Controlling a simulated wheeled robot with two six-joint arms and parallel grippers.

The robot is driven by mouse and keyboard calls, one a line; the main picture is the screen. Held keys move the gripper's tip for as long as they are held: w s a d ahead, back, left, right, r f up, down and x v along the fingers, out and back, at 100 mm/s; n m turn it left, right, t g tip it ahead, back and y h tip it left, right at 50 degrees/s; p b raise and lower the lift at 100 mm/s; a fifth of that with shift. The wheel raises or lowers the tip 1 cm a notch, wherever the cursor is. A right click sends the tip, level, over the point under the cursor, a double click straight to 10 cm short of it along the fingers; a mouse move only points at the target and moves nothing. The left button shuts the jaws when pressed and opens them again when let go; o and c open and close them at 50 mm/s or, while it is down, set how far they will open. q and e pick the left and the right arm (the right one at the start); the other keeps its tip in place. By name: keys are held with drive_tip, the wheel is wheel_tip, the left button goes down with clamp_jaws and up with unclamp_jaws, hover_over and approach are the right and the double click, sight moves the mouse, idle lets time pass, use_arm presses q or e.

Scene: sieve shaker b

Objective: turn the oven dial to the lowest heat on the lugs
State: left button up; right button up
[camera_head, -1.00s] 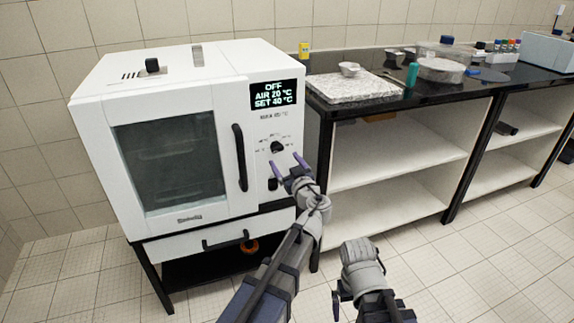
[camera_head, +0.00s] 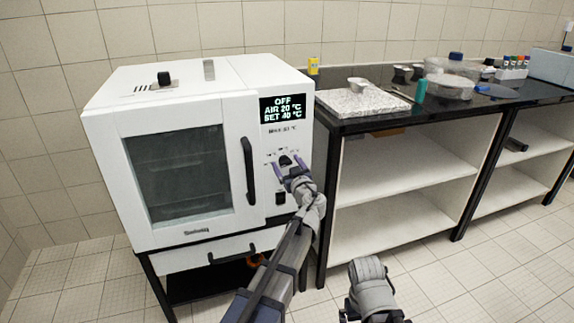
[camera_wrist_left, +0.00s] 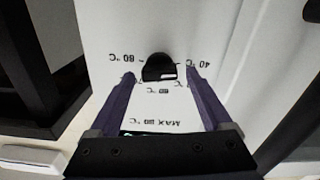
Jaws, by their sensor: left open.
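The white oven (camera_head: 190,235) stands at the left, its door shut. Its display (camera_head: 282,107) reads OFF, AIR 20 °C, SET 40 °C. The black dial (camera_head: 285,160) is below the display; the left wrist view shows it upside down (camera_wrist_left: 159,66), with a pale mark on its lower right edge. A 40 °C label (camera_wrist_left: 213,62) is to its right there. My left gripper (camera_head: 290,166) is open in front of the dial, one finger toward each side; contact is not clear. My right gripper (camera_head: 352,312) is low in front, its jaws cut off or hidden.
A long black door handle (camera_head: 249,170) stands out left of the dial, and a black switch (camera_head: 280,198) is below it. A dark-topped bench (camera_head: 345,122) with white shelves stands right of the oven. Open tiled floor (camera_head: 440,275) lies in front.

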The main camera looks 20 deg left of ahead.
use_arm(q)
clamp_jaws()
idle(0.7)
